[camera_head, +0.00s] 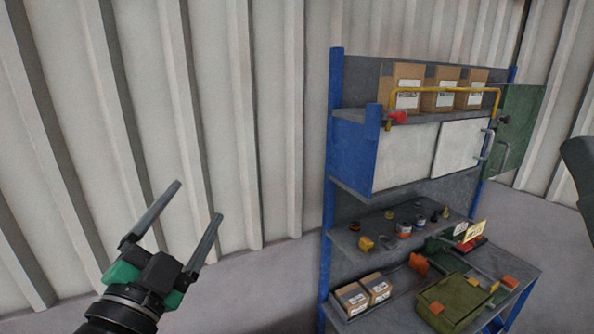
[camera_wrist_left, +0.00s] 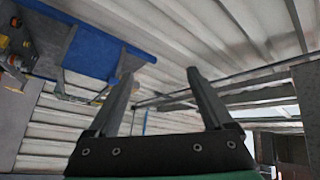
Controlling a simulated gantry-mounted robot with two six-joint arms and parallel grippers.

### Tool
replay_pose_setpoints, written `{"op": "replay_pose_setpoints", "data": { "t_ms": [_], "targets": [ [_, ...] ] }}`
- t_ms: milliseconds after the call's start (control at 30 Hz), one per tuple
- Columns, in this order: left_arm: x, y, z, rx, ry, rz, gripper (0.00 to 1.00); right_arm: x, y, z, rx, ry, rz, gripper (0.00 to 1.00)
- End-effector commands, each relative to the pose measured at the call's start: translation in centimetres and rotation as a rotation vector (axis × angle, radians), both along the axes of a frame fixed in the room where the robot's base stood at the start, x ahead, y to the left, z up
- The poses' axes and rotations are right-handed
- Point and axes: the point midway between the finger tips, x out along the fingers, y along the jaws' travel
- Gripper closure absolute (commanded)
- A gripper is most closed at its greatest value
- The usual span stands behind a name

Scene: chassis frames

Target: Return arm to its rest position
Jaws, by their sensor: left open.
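My left gripper (camera_head: 197,202) is in the lower left of the head view. It is raised in front of the corrugated wall, its two dark fingers spread apart and nothing between them. In the left wrist view the same open fingers (camera_wrist_left: 162,75) point up toward the ceiling area, with empty space between them. The gripper is well apart from the workbench. My right gripper does not show; a dark shape at the right edge of the head view is too cut off to tell.
A blue-framed workbench (camera_head: 326,200) stands at the right. Its shelves hold cardboard boxes (camera_head: 441,97), small parts and an olive-green case (camera_head: 455,300). A yellow pipe (camera_head: 445,90) and an open green door (camera_head: 517,125) are at the top. The space around my left gripper is clear.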

Motion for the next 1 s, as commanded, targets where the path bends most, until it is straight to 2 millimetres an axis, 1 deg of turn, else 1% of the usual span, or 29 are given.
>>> {"op": "replay_pose_setpoints", "data": {
  "t_ms": [33, 67, 100, 167, 200, 267, 300, 400, 500, 1000],
  "targets": [
    [-3.1, -0.1, 3.4, -0.084, -0.097, -0.021, 0.15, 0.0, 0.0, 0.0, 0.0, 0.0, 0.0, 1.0],
    [-5.0, 0.1, 5.2, -0.14, -0.151, -0.037, 0.15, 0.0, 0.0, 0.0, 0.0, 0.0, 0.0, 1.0],
    [-7.6, 0.4, 7.4, -0.218, -0.222, -0.062, 0.15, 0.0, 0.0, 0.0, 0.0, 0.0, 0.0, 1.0],
    [-11.5, 1.1, 10.1, -0.337, -0.318, -0.111, 0.15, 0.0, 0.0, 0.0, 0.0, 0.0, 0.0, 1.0],
    [-14.0, 1.5, 11.4, -0.417, -0.376, -0.15, 0.15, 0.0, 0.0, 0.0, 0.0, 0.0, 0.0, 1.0],
    [-17.1, 2.1, 12.9, -0.545, -0.44, -0.227, 0.15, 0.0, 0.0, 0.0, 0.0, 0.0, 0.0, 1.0],
    [-17.9, 2.3, 13.2, -0.621, -0.451, -0.272, 0.15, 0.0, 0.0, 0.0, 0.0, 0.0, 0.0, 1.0],
    [-17.7, 2.5, 13.2, -0.756, -0.425, -0.35, 0.15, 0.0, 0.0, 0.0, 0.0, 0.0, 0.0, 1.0],
    [-17.7, 2.5, 13.2, -0.814, -0.412, -0.389, 0.15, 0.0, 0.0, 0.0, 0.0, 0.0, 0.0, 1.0],
    [-17.6, 2.5, 13.2, -0.822, -0.409, -0.394, 0.15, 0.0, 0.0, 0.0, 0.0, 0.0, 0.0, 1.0]
  ]
}}
